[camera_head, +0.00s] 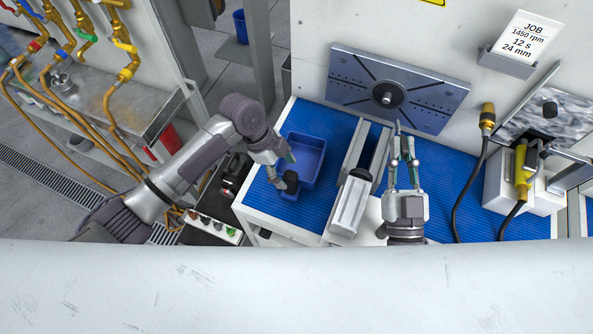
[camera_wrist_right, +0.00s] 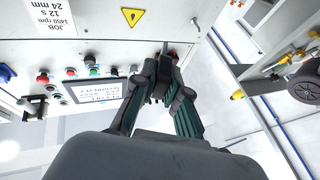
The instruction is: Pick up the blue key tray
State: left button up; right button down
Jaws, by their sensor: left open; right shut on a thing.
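A blue open-topped tray (camera_head: 314,140), which looks like the blue key tray, sits on the blue ribbed mat of the bench, left of centre. My left gripper (camera_head: 288,171) is open at its left side, with one finger near the tray wall. Whether it touches the wall is unclear. My right gripper (camera_head: 404,134) points away over the mat, right of the grey rail. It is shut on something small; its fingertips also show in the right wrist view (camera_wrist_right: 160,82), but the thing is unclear.
A grey plate with a central hub (camera_head: 430,103) stands behind the bench. A grey slide rail (camera_head: 350,205) lies between my grippers. Bare mat (camera_head: 455,175) lies right of my right gripper.

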aim_at(297, 185)
pick_arm(q)
jog(key=shift+d+f, duration=0.2)
jog(key=shift+f, duration=0.25)
jog(key=b+x, duration=0.2)
jog(key=x, duration=0.3)
jog(key=shift+d+r, duration=0.1)
pick_arm(e)
notch_tip(297, 185, down, 2)
jog(key=shift+f, duration=0.2)
pick_arm(q)
jog(key=shift+r, duration=0.1)
pick_arm(e)
jog(key=shift+r, duration=0.1)
pick_arm(q)
grip_shut()
jog(key=shift+r, duration=0.1)
